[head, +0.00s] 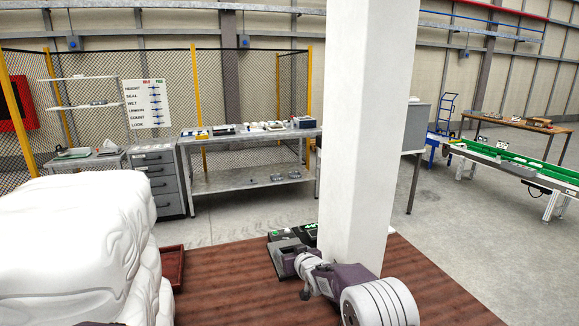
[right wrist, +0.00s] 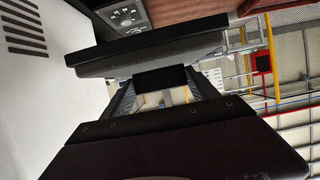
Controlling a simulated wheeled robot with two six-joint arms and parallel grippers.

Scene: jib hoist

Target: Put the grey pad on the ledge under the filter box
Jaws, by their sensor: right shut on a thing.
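My right gripper (head: 288,256) is low beside the white column, over the brown surface. A dark box with a grey panel and dial (right wrist: 124,15) shows beyond the fingers in the right wrist view, and may be the filter box. I cannot make out the ledge. My left gripper is not in view.
The white column (head: 365,120) stands just beyond my right arm and hides what is behind it. A bulky white mass (head: 75,245) fills the lower left. A dark red tray (head: 172,267) lies beside it. The brown surface (head: 225,290) is bare between the tray and my arm.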

